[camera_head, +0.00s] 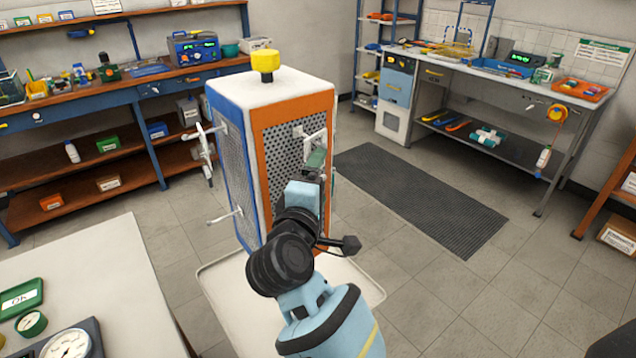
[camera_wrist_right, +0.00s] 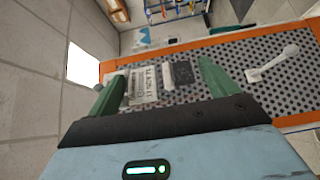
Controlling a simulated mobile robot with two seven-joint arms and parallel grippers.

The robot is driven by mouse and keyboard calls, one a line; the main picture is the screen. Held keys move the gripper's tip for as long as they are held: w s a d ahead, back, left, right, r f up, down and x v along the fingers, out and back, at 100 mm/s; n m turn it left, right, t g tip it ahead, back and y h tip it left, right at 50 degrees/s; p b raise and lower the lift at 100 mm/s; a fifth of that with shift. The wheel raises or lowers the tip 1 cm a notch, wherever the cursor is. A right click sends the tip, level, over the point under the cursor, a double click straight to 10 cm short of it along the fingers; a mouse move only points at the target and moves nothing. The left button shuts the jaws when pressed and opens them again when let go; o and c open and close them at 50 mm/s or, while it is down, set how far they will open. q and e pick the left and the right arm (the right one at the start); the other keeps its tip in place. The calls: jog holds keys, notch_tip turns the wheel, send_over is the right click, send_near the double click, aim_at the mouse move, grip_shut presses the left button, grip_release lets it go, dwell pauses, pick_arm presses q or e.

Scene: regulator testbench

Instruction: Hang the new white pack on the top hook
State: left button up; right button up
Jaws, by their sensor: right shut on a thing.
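My right gripper (camera_head: 318,163) is at the orange-framed perforated face (camera_head: 285,145) of the display stand. In the right wrist view its two green fingers (camera_wrist_right: 162,74) are on either side of a white pack (camera_wrist_right: 143,86) with printed text, in front of the perforated panel (camera_wrist_right: 225,58). A dark grey piece beside the pack cannot be identified. In the head view the pack (camera_head: 315,141) shows partly above the fingers. Whether it touches a hook is hidden. A white hook (camera_wrist_right: 274,64) sticks out of the panel, apart from the gripper. My left gripper is out of view.
The stand has a white top with a yellow knob (camera_head: 265,62), and white hooks (camera_head: 226,215) on its blue side. A white table (camera_head: 105,275) is at the front left. A dark floor mat (camera_head: 420,198) lies right of the stand, with clear floor around it.

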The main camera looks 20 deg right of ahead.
jog(key=o, duration=0.9)
